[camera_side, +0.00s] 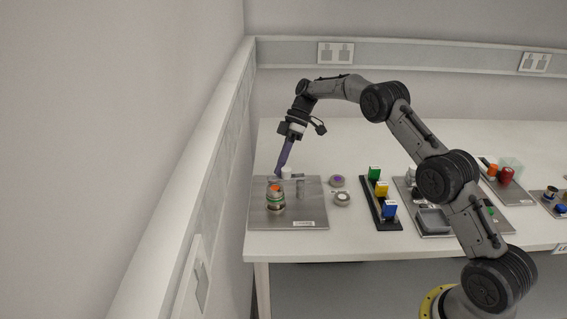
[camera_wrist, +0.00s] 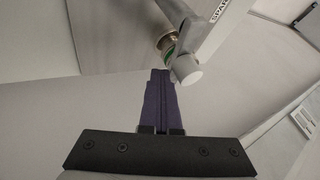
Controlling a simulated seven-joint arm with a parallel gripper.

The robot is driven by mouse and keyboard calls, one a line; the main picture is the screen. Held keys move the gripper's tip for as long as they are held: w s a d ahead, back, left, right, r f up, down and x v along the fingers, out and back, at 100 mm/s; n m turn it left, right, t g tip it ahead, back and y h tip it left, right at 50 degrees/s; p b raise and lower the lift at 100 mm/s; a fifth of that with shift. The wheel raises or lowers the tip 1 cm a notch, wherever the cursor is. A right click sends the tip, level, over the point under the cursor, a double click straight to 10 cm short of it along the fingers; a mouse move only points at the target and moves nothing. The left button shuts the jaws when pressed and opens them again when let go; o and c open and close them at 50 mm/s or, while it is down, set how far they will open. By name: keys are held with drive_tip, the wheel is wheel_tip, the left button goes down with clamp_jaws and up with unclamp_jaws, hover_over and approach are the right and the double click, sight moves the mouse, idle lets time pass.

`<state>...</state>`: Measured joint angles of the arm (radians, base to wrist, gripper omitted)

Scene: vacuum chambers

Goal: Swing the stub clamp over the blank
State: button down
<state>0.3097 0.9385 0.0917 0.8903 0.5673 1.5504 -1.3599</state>
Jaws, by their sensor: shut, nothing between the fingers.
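My gripper (camera_side: 279,171) has long purple fingers pointing down at the back of the metal plate (camera_side: 311,214). In the wrist view the fingers (camera_wrist: 160,76) are pressed together, with nothing between them. A short white cylinder (camera_side: 287,172) stands just right of the fingertips; a pale round-ended cylinder (camera_wrist: 187,70) shows close beside them in the wrist view. A metal stub (camera_side: 276,204) with a green band and orange top stands on the plate; its green-ringed side (camera_wrist: 169,47) also shows in the wrist view. I cannot tell the clamp and the blank apart clearly.
A grey post (camera_side: 300,188) stands right of the stub. Two round discs (camera_side: 342,198) lie right of the plate. A black rack (camera_side: 378,202) holds green, yellow and blue blocks. The wall is close on the left; the table behind is clear.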

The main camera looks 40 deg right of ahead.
drive_tip(key=shift+s+a, duration=0.5)
drive_tip(key=shift+a, duration=0.4)
drive_tip(key=shift+s+a, duration=0.1)
drive_tip(key=v, duration=1.2)
